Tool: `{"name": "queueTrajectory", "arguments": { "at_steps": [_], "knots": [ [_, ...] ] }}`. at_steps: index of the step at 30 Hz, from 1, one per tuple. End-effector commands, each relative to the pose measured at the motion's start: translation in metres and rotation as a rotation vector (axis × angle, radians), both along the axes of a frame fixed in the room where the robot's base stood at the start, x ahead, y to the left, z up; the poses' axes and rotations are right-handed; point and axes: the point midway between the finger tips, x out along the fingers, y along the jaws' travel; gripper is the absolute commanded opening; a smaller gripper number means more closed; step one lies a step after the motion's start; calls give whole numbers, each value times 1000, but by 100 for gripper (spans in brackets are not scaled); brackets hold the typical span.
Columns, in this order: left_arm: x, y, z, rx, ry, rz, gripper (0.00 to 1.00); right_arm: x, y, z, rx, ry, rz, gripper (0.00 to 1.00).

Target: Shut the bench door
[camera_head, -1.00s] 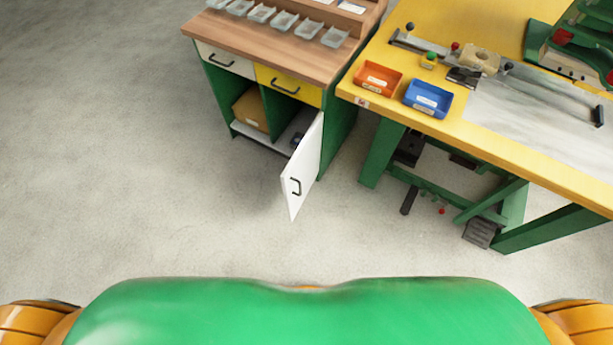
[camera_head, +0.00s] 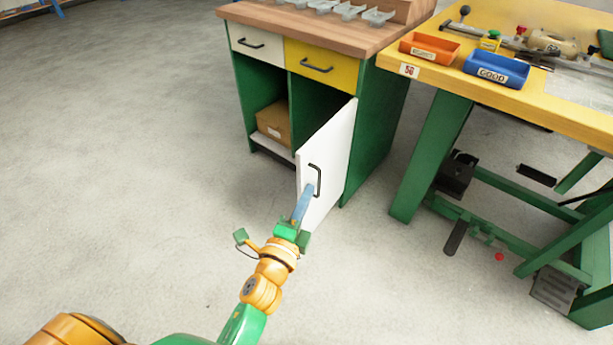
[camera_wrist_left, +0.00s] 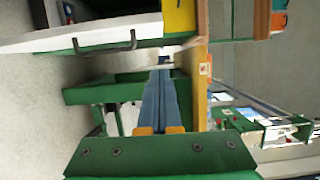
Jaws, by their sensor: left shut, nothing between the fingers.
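The white bench door (camera_head: 334,150) stands open on the wooden-topped green bench, its free edge swung out toward me. Its dark handle (camera_head: 318,180) is on the face turned to me. My left gripper (camera_head: 307,187) is shut and empty, its blue fingers in front of the door near the handle. In the left wrist view the shut fingers (camera_wrist_left: 162,85) point ahead, apart from the door (camera_wrist_left: 75,36) and its handle (camera_wrist_left: 105,47) at upper left. Whether the fingers touch the door is unclear. My right gripper is out of view.
The yellow table (camera_head: 545,101) with orange and blue bins stands close on the right. The floor (camera_head: 130,150) on the left is clear.

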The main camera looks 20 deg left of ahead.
Motion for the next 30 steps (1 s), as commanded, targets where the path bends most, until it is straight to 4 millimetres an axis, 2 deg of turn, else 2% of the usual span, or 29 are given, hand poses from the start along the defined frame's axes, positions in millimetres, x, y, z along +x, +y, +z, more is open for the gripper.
{"name": "queueTrajectory", "arguments": {
  "at_steps": [9, 13, 18, 30],
  "knots": [
    [70, -2, -1, -2, 0, 0, 0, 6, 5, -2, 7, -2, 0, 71],
    [75, 20, 1, 3, 2, 1, 0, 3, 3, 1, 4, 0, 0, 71],
    [79, 34, 0, -1, 3, 0, 0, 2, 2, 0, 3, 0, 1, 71],
    [79, 37, -1, -4, 3, -1, 0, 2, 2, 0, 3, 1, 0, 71]
  ]
}}
